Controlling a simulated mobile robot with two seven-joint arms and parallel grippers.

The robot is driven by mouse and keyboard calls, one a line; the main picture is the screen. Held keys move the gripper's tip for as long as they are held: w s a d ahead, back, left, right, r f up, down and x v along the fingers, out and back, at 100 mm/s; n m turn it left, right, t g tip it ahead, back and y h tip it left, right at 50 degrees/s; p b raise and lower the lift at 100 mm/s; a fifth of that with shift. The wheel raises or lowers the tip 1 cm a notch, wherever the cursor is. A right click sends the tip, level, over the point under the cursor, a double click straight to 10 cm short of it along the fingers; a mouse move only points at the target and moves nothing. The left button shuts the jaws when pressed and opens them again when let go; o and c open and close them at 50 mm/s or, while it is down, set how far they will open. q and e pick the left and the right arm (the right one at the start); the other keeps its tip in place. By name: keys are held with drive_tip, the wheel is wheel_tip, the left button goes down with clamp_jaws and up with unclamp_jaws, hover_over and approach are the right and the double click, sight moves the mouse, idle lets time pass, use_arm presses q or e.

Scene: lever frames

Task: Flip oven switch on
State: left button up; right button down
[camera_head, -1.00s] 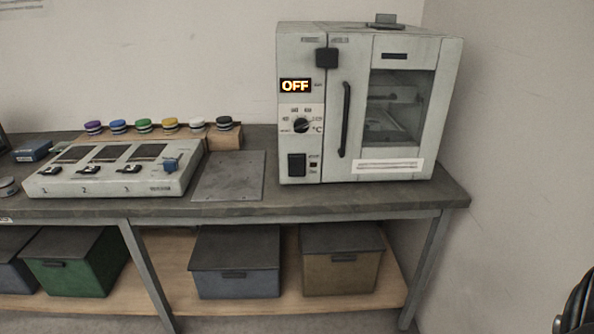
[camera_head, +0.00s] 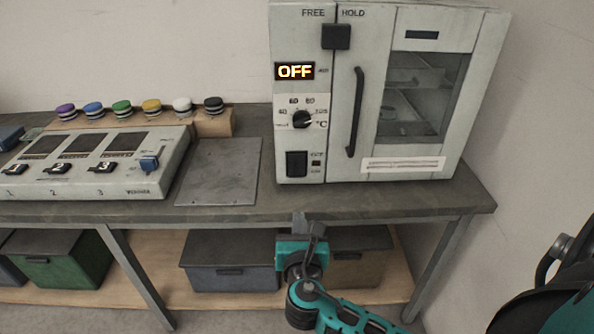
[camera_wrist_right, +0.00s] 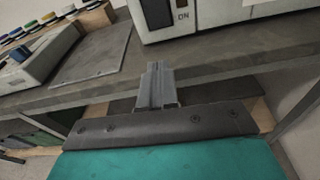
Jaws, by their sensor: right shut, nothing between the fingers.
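The oven (camera_head: 400,175) is a pale box on the bench, with its display (camera_head: 295,71) reading OFF. Its black rocker switch (camera_head: 296,164) is low on the front panel, below the round dial (camera_head: 303,119). In the right wrist view the switch (camera_wrist_right: 157,13) shows at the top, cut by the frame edge, with "ON" lettering beside it. My right gripper (camera_head: 310,224) is shut and empty, in front of the bench edge and below the switch, apart from it. Its closed fingers also show in the right wrist view (camera_wrist_right: 155,82). My left gripper is not in view.
A control box (camera_head: 90,165) with small switches and a flat grey plate (camera_head: 220,172) lie left of the oven. Several coloured round pieces (camera_head: 122,107) stand on a wooden block behind. Bins (camera_head: 232,262) sit on the lower shelf. The bench edge (camera_head: 400,207) lies close to my gripper.

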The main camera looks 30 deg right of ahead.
drive_tip(key=shift+w+d+r+n, duration=0.2)
drive_tip(key=shift+w+r+n, duration=0.1)
drive_tip(key=shift+r+n, duration=0.15)
drive_tip(key=b, duration=0.1)
approach(297, 174)
drive_tip(key=x, duration=0.6)
drive_tip(key=shift+w+f, duration=0.1)
drive_tip(key=shift+f, duration=0.05)
drive_tip(key=shift+w+d, duration=0.2)
drive_tip(key=shift+w, duration=0.05)
